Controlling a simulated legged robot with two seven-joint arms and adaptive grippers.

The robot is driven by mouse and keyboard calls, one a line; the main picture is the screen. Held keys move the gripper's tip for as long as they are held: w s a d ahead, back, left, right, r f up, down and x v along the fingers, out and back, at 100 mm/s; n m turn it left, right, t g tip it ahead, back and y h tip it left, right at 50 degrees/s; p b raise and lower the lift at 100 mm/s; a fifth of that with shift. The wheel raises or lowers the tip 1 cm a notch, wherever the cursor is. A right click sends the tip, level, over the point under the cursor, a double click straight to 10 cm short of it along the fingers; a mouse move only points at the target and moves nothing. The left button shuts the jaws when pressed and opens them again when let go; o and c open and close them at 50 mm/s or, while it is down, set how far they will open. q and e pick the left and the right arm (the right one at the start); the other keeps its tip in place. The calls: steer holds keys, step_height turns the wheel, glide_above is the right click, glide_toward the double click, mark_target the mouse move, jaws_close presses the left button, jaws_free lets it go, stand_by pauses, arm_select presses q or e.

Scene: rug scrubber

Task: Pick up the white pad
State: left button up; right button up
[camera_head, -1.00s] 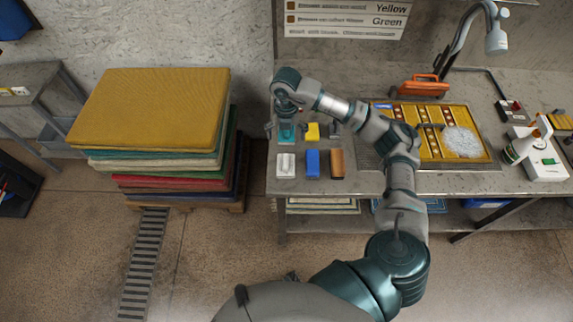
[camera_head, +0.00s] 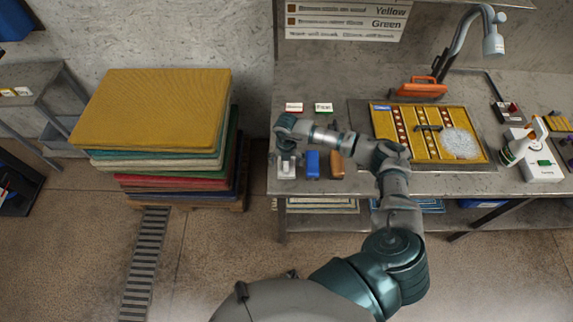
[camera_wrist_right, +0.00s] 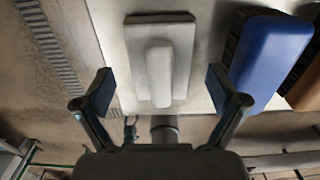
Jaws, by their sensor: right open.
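The white pad (camera_head: 286,172) lies near the front left edge of the bench, partly hidden by my right gripper in the head view. In the right wrist view the white pad (camera_wrist_right: 158,62) is a pale flat block with a raised long handle on top. My right gripper (camera_wrist_right: 160,90) is open, with its fingers apart on either side of the handle's near end in the picture. It appears above the pad, and no contact shows. My left gripper is not in view.
A blue brush (camera_head: 312,164) and a brown brush (camera_head: 336,164) stand in a row right of the pad. The bench (camera_head: 345,92) carries a yellow rug (camera_head: 460,118) in a tray at right. A stack of rugs (camera_head: 155,110) stands on the floor at left.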

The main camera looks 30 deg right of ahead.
mark_target(286, 163)
steer(key=shift+f, duration=0.25)
steer(key=shift+d, duration=0.1)
steer(key=c, duration=1.2)
steer(key=shift+r, duration=0.15)
steer(key=shift+c, duration=0.2)
steer(key=shift+r, duration=0.3)
steer(key=r, duration=0.1)
steer(key=r+b, duration=0.1)
steer(key=shift+s+a+r, duration=0.25)
steer(key=shift+s+r, duration=0.05)
steer(key=shift+s, duration=0.05)
steer(key=s+a+r+b, duration=0.1)
steer(key=s+a+b, duration=0.1)
steer(key=s+a, duration=0.7)
steer(key=s, duration=0.2)
steer(key=shift+s+a+r, duration=0.3)
steer(key=shift+s+a, duration=0.1)
